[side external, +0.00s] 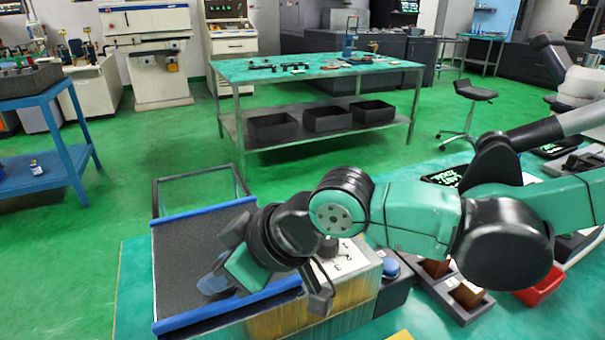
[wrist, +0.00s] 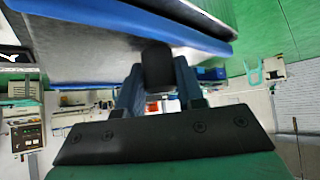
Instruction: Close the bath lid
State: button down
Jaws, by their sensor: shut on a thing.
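The bath lid (side external: 185,250) is a dark grey panel with blue strips along its far and near edges, at the lower left of the side view. Behind it stands a thin open metal frame (side external: 200,172). My gripper (side external: 213,284) reaches in from the right with its blue fingers at the lid's near part. In the wrist view the lid (wrist: 75,45) fills the top, and my gripper (wrist: 157,92) is shut on a dark handle (wrist: 157,66) at its edge. My wrist hides part of the lid's right side. I cannot tell the lid's exact tilt.
A pale block with ribbed yellowish sides (side external: 345,292) stands right of the lid, under my arm. A blue round knob (side external: 391,268), dark holders with brown blocks (side external: 468,292) and a red tray (side external: 540,287) lie farther right. A green-topped table (side external: 300,66) stands behind, across clear floor.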

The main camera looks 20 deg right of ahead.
jog(key=shift+s, duration=0.75)
jog(key=c, duration=0.8)
grip_release()
jog(key=shift+v, duration=2.8)
jog(key=w+d+m+h, duration=0.1)
jog(key=d, duration=0.3)
jog(key=d+f+m+h, duration=0.1)
jog(key=d, duration=0.4)
jog(key=w+d+m+t+h, duration=0.1)
jog(key=d+m, duration=0.1)
jog(key=d, duration=0.2)
jog(key=shift+w+d+f, duration=0.35)
jog(key=shift+f, duration=0.05)
jog(key=s+d+f+m+h, duration=0.1)
jog(key=d, duration=0.3)
jog(key=s+d+f+m+h, duration=0.1)
jog(key=d+m, duration=0.1)
jog(key=d, duration=0.2)
jog(key=s+d+f+m+h, duration=0.1)
jog(key=d+m, duration=0.1)
jog(key=d, duration=0.2)
jog(key=shift+d+f, duration=0.15)
jog(key=shift+d, duration=0.05)
